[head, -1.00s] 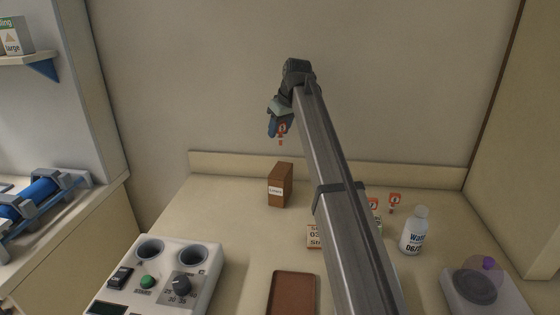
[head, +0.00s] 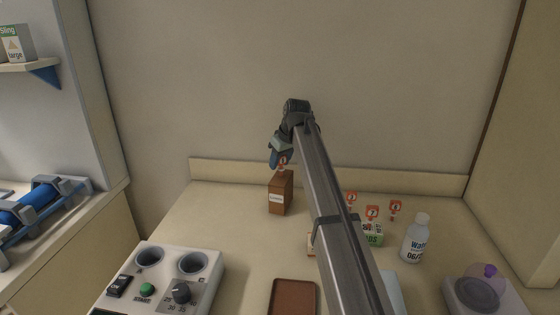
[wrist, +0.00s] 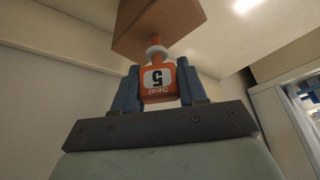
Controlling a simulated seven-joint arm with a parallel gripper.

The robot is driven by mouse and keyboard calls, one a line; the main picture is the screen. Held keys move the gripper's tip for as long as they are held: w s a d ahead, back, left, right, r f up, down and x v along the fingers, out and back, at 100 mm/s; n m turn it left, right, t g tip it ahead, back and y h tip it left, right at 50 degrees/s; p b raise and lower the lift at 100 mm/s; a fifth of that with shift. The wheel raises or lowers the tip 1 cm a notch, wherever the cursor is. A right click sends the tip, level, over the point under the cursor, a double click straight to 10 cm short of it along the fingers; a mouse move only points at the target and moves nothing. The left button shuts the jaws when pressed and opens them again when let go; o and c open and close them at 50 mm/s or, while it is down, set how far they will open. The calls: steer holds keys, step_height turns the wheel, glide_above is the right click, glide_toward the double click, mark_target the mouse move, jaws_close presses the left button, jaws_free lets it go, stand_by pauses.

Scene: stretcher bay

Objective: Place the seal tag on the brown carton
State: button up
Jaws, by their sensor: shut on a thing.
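My gripper (head: 277,160) is shut on an orange seal tag (head: 283,162), above the brown carton (head: 281,196) at the back of the counter. In the wrist view, the tag (wrist: 158,82) sits between the blue fingers (wrist: 158,90), its "Seal 5" lettering upside down.
A brown tray (head: 293,298) lies in front. A control unit with two wells (head: 165,285) is at left front. Counter around the carton is clear.

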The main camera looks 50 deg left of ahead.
steer(key=o, duration=1)
steer(key=shift+f, duration=0.1)
steer(key=v, duration=1.2)
